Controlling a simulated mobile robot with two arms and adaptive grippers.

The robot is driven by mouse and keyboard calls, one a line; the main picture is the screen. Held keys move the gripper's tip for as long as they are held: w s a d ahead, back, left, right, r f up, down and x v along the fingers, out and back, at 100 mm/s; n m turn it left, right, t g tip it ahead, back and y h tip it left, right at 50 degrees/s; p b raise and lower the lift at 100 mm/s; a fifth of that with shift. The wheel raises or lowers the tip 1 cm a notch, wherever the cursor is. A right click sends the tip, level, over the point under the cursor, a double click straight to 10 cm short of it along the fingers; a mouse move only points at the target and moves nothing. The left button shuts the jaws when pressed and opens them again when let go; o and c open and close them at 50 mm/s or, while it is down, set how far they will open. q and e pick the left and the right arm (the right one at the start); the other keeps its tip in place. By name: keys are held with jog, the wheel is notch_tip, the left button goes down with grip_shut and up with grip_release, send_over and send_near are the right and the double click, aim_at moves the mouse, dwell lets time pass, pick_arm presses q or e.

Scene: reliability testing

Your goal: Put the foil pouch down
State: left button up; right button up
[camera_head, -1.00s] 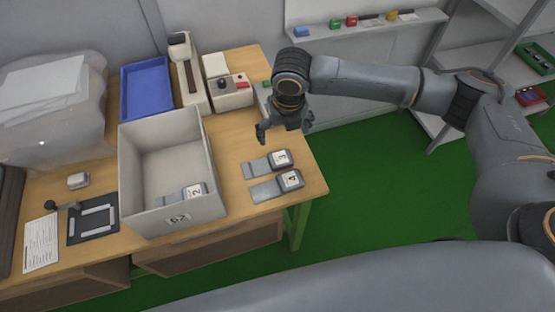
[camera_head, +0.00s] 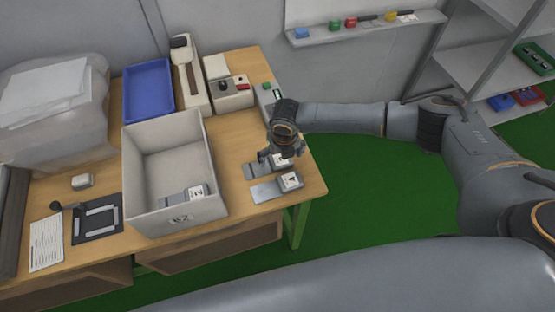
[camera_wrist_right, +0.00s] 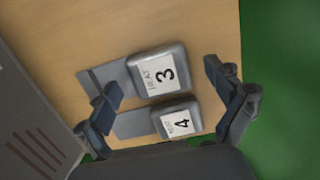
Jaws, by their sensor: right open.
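Two grey foil pouches with thick labelled ends lie flat on the wooden table near its right edge. The pouch labelled 3 (camera_head: 254,170) is partly hidden by my right gripper (camera_head: 272,157); the pouch labelled 4 (camera_head: 268,190) lies just in front of it. In the right wrist view, pouch 3 (camera_wrist_right: 158,75) and pouch 4 (camera_wrist_right: 175,121) lie side by side. My right gripper (camera_wrist_right: 162,79) is open, its fingers on either side of pouch 3 and apart from it. A pouch labelled 2 (camera_head: 181,196) lies inside the grey bin (camera_head: 178,216). My left gripper is not in view.
A black square plate (camera_head: 96,219) and a paper sheet (camera_head: 46,240) lie at the left. The table's right edge is close to the pouches.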

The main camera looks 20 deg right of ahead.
jog(key=c, duration=1.3)
jog(key=shift+r, duration=0.15)
